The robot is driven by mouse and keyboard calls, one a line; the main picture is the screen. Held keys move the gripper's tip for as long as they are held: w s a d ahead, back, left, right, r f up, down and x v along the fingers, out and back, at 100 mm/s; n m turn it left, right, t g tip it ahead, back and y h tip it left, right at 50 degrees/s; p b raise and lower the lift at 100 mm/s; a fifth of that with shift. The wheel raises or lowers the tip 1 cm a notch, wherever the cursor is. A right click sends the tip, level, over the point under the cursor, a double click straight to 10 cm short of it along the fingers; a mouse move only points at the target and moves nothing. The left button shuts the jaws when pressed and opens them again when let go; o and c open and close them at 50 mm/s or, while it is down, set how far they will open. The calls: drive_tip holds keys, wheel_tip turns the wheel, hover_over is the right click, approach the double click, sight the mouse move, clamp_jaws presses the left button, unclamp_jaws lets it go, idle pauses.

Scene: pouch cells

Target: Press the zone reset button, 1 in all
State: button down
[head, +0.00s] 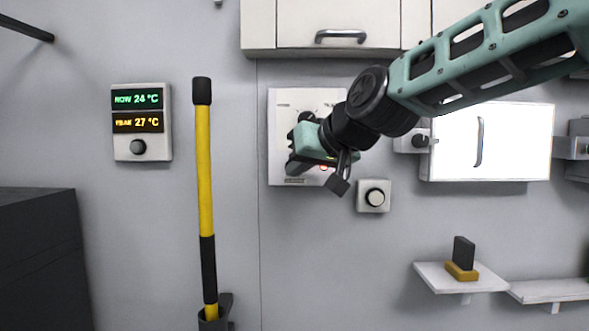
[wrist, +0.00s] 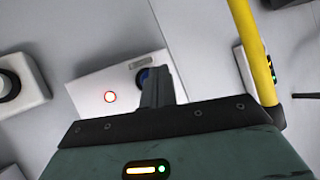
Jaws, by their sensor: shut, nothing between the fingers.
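My gripper (head: 294,167) is shut and empty in front of the left part of a white wall panel (head: 278,115). No readable text marks either one as zone reset.
A separate box with a round knob (head: 374,197) sits right of and below the panel. A yellow pole (head: 204,160) and a temperature display (head: 141,123) are to the left. A cabinet (head: 340,22) hangs above, a shelf (head: 440,282) is at the lower right.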

drive_tip(key=shift+w, duration=0.2)
drive_tip(key=shift+w+b, duration=0.25)
drive_tip(key=shift+b, duration=0.05)
drive_tip(key=shift+w, duration=0.5)
idle(0.9)
drive_tip(key=shift+s, duration=0.9)
drive_tip(key=s+p, duration=0.3)
drive_tip(key=s, duration=0.2)
drive_tip(key=shift+a, duration=0.1)
idle(0.4)
